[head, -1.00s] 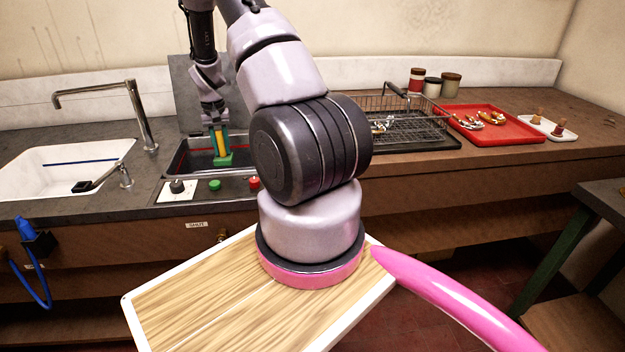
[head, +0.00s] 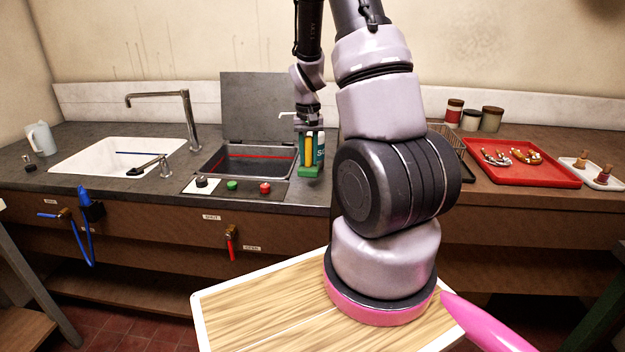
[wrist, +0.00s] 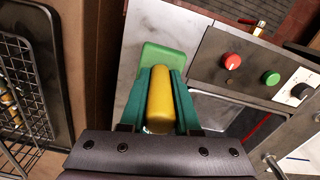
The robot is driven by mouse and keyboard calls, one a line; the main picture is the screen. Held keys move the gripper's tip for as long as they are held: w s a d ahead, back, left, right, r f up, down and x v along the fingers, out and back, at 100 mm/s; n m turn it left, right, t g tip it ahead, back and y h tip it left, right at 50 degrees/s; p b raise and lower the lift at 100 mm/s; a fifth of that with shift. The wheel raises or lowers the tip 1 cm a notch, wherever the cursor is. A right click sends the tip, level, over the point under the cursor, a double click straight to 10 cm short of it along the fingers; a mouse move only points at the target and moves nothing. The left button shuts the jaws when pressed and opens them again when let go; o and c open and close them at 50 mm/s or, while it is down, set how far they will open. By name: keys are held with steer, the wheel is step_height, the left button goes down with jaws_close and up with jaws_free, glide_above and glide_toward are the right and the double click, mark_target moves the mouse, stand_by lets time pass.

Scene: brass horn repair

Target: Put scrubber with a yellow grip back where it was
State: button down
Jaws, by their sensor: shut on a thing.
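The scrubber has a yellow grip (head: 309,158) and a green base (head: 309,171). In the head view it is upright beside the right end of the steel basin (head: 250,160). My gripper (head: 309,140) is above it, pointing down, shut on the yellow grip. In the wrist view the teal fingers of my gripper (wrist: 162,82) lie on both sides of the yellow grip (wrist: 162,105), and the green base (wrist: 165,55) shows beyond it over the grey counter. I cannot tell whether the base touches the counter.
A white and green container (head: 320,150) stands close behind the scrubber. A control panel with buttons (head: 233,186) fronts the basin. A wire rack (wrist: 22,95) is on the other side. The red tray (head: 522,172) and white sink (head: 120,157) are farther off.

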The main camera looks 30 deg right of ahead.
mark_target(307, 136)
steer(key=shift+f, duration=2.85)
steer(key=shift+f, duration=0.15)
steer(key=c, duration=0.6)
jaws_free()
steer(key=shift+c, duration=0.2)
step_height(307, 136, up, 13)
steer(key=shift+a+f, duration=0.1)
steer(key=shift+f, duration=0.05)
steer(key=s+a+r+t, duration=0.2)
steer(key=s+a+r, duration=0.2)
steer(key=s+r, duration=0.2)
steer(key=s+a+r+t+y, duration=0.1)
steer(key=s+a+r+t, duration=0.1)
steer(key=s+a+r, duration=0.2)
steer(key=s+a+r+t+y, duration=0.1)
steer(key=s+a+r+t, duration=0.2)
steer(key=s+r, duration=0.6)
step_height(307, 136, up, 5)
steer(key=shift+s+a+r, duration=0.1)
steer(key=shift+s+a, duration=0.2)
steer(key=shift+a, duration=0.8)
